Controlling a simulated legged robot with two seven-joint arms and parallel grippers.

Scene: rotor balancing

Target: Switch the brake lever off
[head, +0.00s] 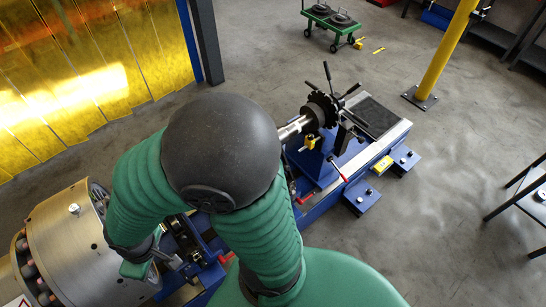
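The machine is a long blue bed (330,195) partly hidden behind my green arm. Red-handled levers show along it: one (308,198) right of my arm, one (338,172) further along, and a red piece (226,257) below my forearm. I cannot tell which is the brake lever. My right gripper is out of view.
A large metal drum (85,250) stands at lower left. A dark toothed rotor end with black spokes (322,108) sits on the far bed. A yellow post (440,55), a green cart (330,20) and yellow curtains (90,75) stand around.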

